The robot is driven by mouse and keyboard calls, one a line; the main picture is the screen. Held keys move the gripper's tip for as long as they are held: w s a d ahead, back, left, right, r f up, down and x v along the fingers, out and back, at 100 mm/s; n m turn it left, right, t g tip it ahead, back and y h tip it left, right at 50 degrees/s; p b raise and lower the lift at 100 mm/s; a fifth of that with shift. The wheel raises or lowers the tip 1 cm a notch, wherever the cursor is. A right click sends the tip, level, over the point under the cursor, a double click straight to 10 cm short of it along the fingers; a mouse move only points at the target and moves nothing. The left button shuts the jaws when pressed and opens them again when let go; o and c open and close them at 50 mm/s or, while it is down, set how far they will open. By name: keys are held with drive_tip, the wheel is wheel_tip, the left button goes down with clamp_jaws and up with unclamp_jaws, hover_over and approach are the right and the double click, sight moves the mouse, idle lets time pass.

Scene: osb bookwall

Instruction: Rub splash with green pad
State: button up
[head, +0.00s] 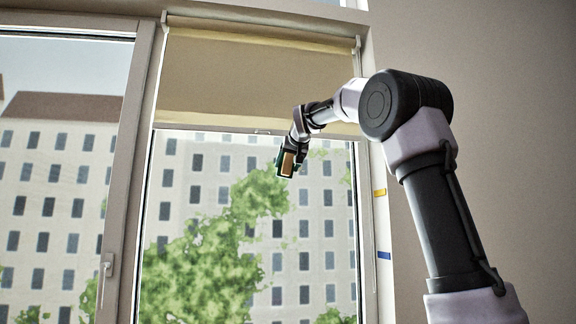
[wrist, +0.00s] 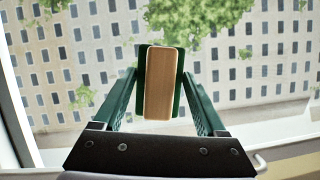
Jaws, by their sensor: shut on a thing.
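The green pad (wrist: 161,85) is a wooden block with a dark green layer showing along its edges. My gripper (wrist: 160,74) has green fingers on both sides of the pad and is shut on it. In the head view my gripper (head: 292,150) holds the pad (head: 287,164) up in front of the right window pane, just below the lowered blind. I cannot tell whether the pad touches the glass. I can make out no splash in either view; the pad and gripper cover part of the pane.
The beige roller blind (head: 262,75) covers the upper right pane, with a small pull (head: 262,131) on its bottom bar. A window handle (head: 107,265) is on the mullion at left. Yellow (head: 380,193) and blue (head: 384,255) tags mark the right frame. The lower pane is unobstructed.

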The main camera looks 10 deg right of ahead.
drive_tip(key=shift+w, duration=0.8)
drive_tip(key=shift+d, duration=3.75)
drive_tip(key=shift+s+a, duration=0.1)
drive_tip(key=shift+a, duration=3.7)
drive_tip(key=shift+s, duration=2.95)
